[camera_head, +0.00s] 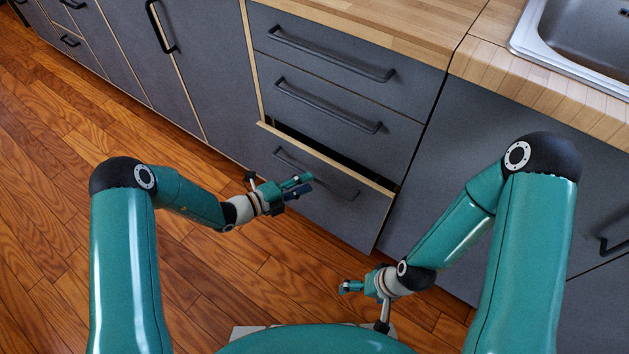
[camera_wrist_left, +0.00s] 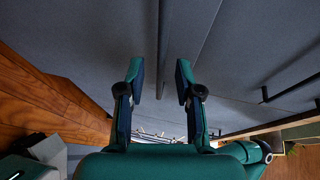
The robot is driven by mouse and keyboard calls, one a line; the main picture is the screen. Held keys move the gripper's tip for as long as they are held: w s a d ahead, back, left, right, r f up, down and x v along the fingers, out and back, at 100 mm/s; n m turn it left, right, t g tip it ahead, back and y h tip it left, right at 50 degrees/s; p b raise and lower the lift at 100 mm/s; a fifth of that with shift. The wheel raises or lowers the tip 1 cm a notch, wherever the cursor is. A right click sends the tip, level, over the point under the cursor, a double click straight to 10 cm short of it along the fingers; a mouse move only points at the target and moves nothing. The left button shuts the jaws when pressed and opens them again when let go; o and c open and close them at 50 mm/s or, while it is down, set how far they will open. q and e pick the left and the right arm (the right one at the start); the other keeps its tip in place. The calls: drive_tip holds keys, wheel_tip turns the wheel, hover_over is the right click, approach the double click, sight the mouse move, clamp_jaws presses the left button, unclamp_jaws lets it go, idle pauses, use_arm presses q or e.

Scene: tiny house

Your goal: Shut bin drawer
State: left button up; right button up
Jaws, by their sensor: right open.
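The bin drawer (camera_head: 345,214) is the bottom grey drawer in the middle cabinet. It stands partly open, with a dark gap behind its pale wooden top edge. Its black bar handle (camera_head: 335,184) crosses the front. My left gripper (camera_head: 303,184) is at the drawer front, by the left part of the handle. In the left wrist view its two fingers (camera_wrist_left: 160,76) are apart, with a dark bar (camera_wrist_left: 163,40) lined up with the gap between them. I cannot tell whether they touch the front. My right gripper (camera_head: 352,287) is open and empty, low over the floor, away from the drawer.
Two closed drawers (camera_head: 335,100) sit above, under the wooden countertop (camera_head: 400,25). A sink (camera_head: 580,40) is at the upper right. Closed cabinet doors (camera_head: 200,70) flank the drawers. The wooden floor (camera_head: 60,230) is clear on the left.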

sight(315, 180)
use_arm(q)
drive_tip(key=shift+b+x, duration=0.3)
drive_tip(key=shift+x, duration=1.6)
clamp_jaws()
drive_tip(key=shift+f, duration=0.1)
